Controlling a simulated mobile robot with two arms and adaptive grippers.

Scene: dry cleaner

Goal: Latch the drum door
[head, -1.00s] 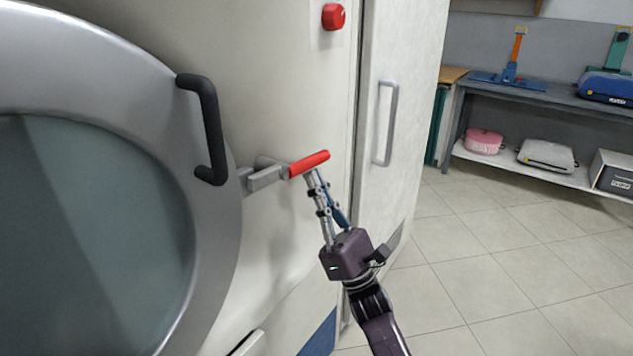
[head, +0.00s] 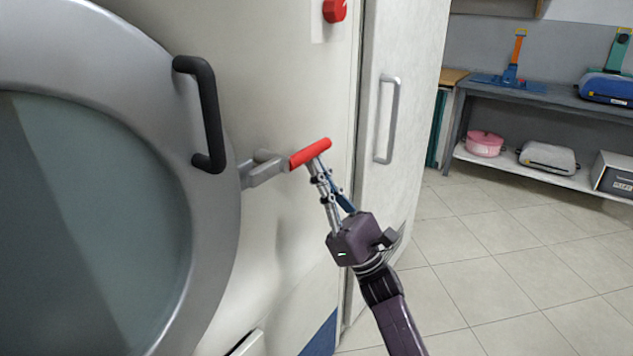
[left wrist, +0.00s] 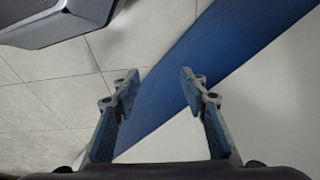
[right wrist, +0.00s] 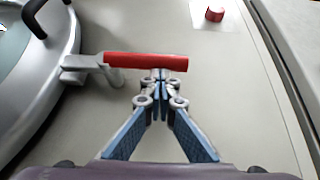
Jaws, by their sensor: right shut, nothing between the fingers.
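The round drum door (head: 215,290) has a grey rim, dark glass and a black handle (head: 208,115); it fills the left of the head view. A grey latch lever (head: 265,170) with a red grip (head: 311,153) sticks out at the rim's right side and tilts up to the right. My right gripper (head: 318,167) is shut and empty, its fingertips at the underside of the red grip. In the right wrist view the red grip (right wrist: 145,61) lies across just beyond the closed fingertips (right wrist: 160,76). My left gripper (left wrist: 160,78) is open and empty, above the floor and a blue strip.
A red button (head: 334,10) is on the machine front above the lever. A white cabinet door with a metal handle (head: 387,120) stands just right of it. A shelf unit (head: 560,100) with boxes is at the far right. The tiled floor between is clear.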

